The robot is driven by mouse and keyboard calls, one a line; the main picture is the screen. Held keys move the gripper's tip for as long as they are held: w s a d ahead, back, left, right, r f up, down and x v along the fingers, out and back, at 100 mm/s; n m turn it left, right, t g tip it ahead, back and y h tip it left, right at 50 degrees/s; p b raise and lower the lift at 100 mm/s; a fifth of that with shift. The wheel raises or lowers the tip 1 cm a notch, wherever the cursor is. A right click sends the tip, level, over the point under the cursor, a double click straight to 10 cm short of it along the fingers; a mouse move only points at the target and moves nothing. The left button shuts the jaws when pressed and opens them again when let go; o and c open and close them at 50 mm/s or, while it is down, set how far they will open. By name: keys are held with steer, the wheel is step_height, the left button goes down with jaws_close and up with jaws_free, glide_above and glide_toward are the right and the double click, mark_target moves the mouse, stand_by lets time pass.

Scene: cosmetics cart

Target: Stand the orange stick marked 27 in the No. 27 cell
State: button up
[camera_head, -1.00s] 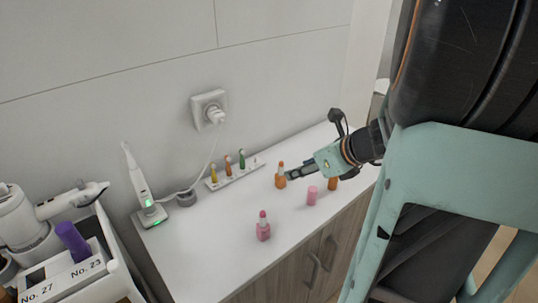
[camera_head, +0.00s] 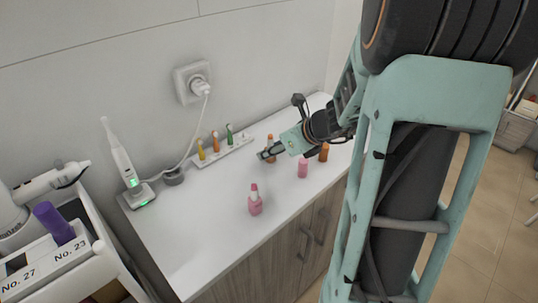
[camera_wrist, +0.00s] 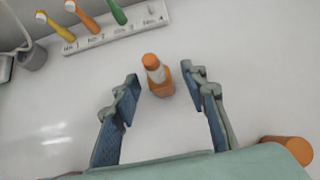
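An orange stick with a lighter band (camera_wrist: 158,82) stands on the white counter; no number on it is readable. It shows in the head view (camera_head: 271,140), partly hidden behind my gripper (camera_head: 268,152). In the wrist view my gripper (camera_wrist: 160,80) is open, with the stick between and slightly beyond its fingertips and a gap on both sides. A second orange piece, a plain cylinder (camera_head: 324,152), stands to the right; it shows at the wrist view's lower right (camera_wrist: 288,149). The No. 27 cell (camera_head: 16,263) is in the white holder at lower left and looks empty.
A purple stick (camera_head: 54,223) stands in the No. 23 cell. Pink bottles (camera_head: 255,203) (camera_head: 303,168) stand on the counter (camera_head: 205,235).

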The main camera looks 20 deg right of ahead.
steer(key=shift+x, duration=0.8)
steer(key=shift+c, duration=0.4)
jaws_close()
steer(key=shift+r, duration=0.1)
